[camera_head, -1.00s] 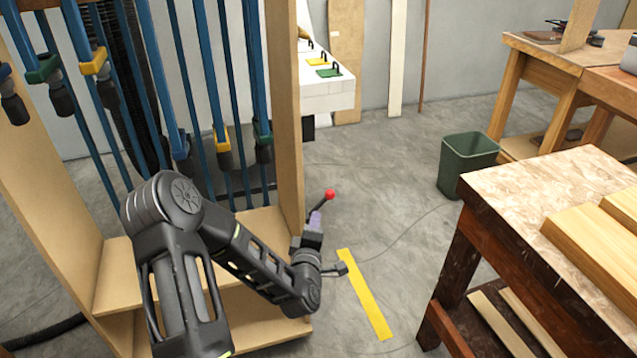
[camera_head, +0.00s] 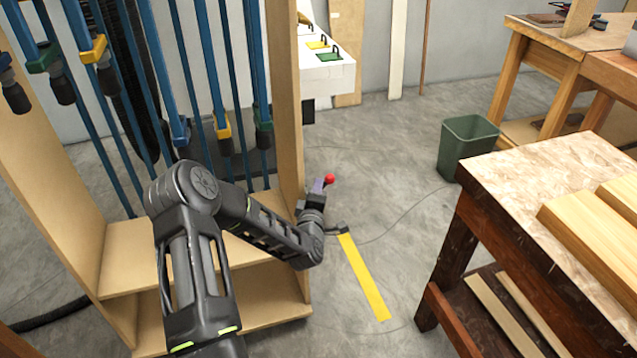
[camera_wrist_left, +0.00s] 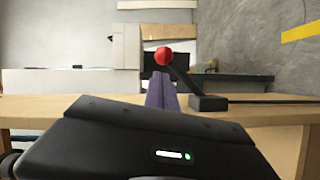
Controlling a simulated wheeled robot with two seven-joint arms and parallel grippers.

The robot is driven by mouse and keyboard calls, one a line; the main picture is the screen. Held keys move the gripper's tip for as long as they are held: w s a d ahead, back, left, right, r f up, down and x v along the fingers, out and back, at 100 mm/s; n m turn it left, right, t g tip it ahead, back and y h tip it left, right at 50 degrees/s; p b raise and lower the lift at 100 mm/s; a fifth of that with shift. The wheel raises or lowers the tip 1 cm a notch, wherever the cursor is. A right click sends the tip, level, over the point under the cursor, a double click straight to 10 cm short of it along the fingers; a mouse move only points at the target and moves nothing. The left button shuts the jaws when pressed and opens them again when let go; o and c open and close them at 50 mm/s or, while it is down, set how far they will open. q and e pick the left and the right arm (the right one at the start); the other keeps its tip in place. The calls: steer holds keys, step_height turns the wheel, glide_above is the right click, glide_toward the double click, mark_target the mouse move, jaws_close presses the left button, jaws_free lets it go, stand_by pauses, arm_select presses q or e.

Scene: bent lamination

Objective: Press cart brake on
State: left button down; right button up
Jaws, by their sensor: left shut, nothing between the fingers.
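The brake lever is a dark rod with a red ball knob (camera_head: 329,180), just past the right upright of the wooden clamp cart (camera_head: 287,110). In the left wrist view the red knob (camera_wrist_left: 163,57) stands straight beyond the fingertips, and the rod slants down right to a black block (camera_wrist_left: 208,103) at a wooden edge. My left gripper (camera_head: 321,185) has purple fingers, shut and empty, close to the knob. The fingers also show in the left wrist view (camera_wrist_left: 162,82), overlapping the knob's lower side; I cannot tell if they touch. My right gripper is out of view.
Blue bar clamps (camera_head: 205,90) hang in the cart beside my left arm. A yellow floor strip (camera_head: 363,280) lies right of the cart. A green bin (camera_head: 466,147) and a workbench with boards (camera_head: 530,180) stand further right. The floor between is open.

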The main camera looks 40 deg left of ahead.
mark_target(327, 183)
arm_select(q)
steer(key=shift+x, duration=1.05)
steer(key=shift+w+d, duration=0.1)
steer(key=shift+d, duration=0.05)
steer(key=shift+w+d+f+m+g, duration=0.3)
steer(key=shift+w+m, duration=0.1)
steer(key=shift+m, duration=0.2)
steer(key=shift+w+d+f+m+g, duration=0.2)
steer(key=shift+w+d+m+g, duration=0.15)
steer(key=shift+m, duration=0.25)
step_height(327, 183, down, 8)
steer(key=w+d+m+g+y, duration=0.1)
steer(key=w+m+g, duration=0.1)
steer(key=m+g, duration=0.2)
steer(key=shift+w+d+m+g+b, duration=0.35)
steer(key=shift+m+b, duration=0.1)
steer(key=shift+m, duration=1.05)
steer(key=shift+s+f, duration=0.1)
steer(key=shift+f, duration=0.1)
